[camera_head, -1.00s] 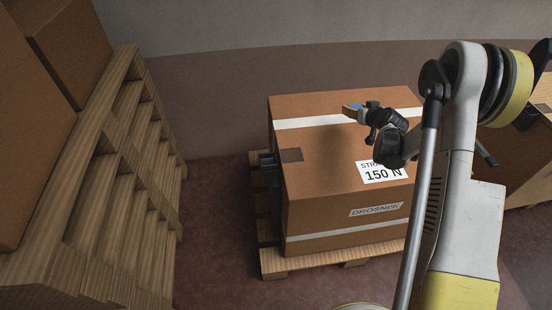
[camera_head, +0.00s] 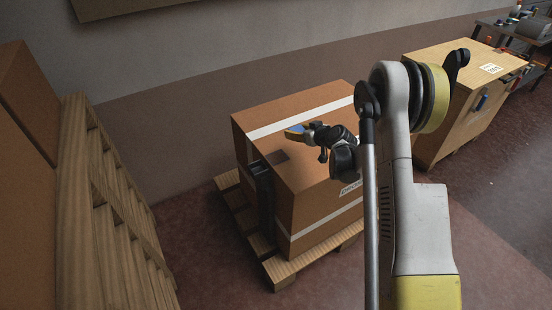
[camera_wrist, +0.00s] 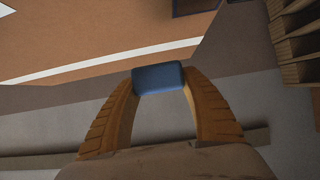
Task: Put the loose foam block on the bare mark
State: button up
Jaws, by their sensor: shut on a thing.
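A blue foam block (camera_wrist: 158,77) is held between the two ribbed orange fingers of my gripper (camera_wrist: 159,88) in the wrist view. In the head view my gripper (camera_head: 297,132) is above the top of the strapped brown carton (camera_head: 310,170), near its left part. I cannot tell the height of the block above the carton.
The carton stands on a wooden pallet (camera_head: 285,268), with a black upright part (camera_head: 264,200) at its left corner. A slatted wooden stack (camera_head: 95,215) is at left. A wooden crate (camera_head: 440,105) with coloured pieces on its side stands right. Floor between is clear.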

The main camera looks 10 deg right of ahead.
jog(key=b, duration=0.3)
send_over(277, 158)
notch_tip(277, 158, down, 5)
jog(key=shift+w+d+r, duration=0.1)
jog(key=shift+d, duration=0.05)
notch_tip(277, 158, down, 4)
jog(key=shift+f+b, duration=0.1)
jog(key=shift+b, duration=0.85)
jog(key=o, duration=0.9)
